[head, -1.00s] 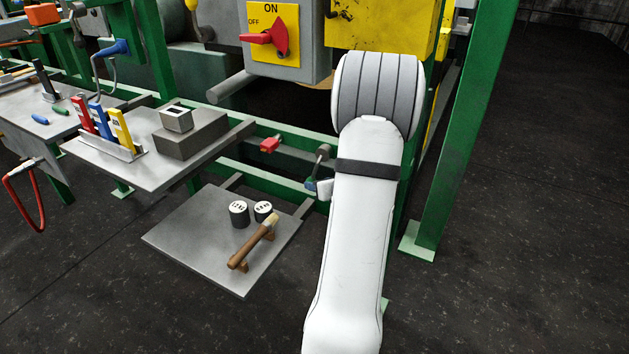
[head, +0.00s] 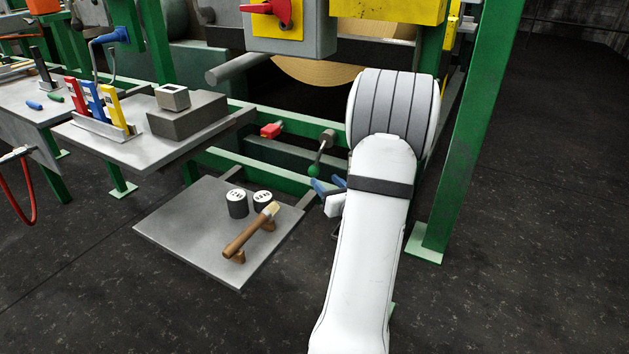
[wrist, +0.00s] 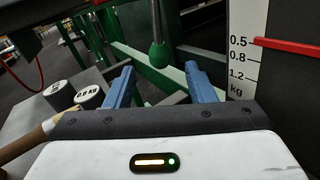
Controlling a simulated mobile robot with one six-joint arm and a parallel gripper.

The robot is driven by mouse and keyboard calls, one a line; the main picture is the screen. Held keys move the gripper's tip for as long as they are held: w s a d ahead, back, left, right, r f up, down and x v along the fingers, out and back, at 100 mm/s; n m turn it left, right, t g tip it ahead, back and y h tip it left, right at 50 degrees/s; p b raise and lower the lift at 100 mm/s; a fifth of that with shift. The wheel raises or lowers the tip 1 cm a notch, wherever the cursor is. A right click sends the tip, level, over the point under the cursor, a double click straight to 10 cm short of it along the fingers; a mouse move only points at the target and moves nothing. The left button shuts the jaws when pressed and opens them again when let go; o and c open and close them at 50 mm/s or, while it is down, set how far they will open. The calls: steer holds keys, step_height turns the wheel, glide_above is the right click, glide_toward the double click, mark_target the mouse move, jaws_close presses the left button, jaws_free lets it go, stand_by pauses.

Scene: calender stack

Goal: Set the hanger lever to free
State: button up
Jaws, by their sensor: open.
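The lever with a green ball knob (head: 314,169) hangs from a grey pivot (head: 327,137) on the green frame, its rod slanting down and slightly left. In the wrist view its knob (wrist: 159,54) shows ahead of my gripper, between the two fingers in the picture. My gripper (head: 328,184) is open and empty, its blue fingers just below and right of the knob in the head view. In the wrist view the fingers (wrist: 160,76) stand apart, with no visible contact with the knob. Any marking for the lever's positions is not visible.
A white kg scale (wrist: 245,60) with a red pointer (wrist: 288,46) stands right in the wrist view. A low plate (head: 190,232) holds two weights (head: 237,203) and a brush (head: 250,232). A red-handled part (head: 271,130) is left of the lever. A green post (head: 465,130) stands right.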

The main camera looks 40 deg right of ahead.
mark_target(317, 172)
steer(key=b+x, duration=0.1)
steer(key=x, duration=0.6)
steer(key=shift+w+r+b, duration=0.1)
steer(key=shift+w+b, duration=0.2)
steer(key=shift+b, duration=0.1)
steer(key=shift+c, duration=0.4)
jaws_close()
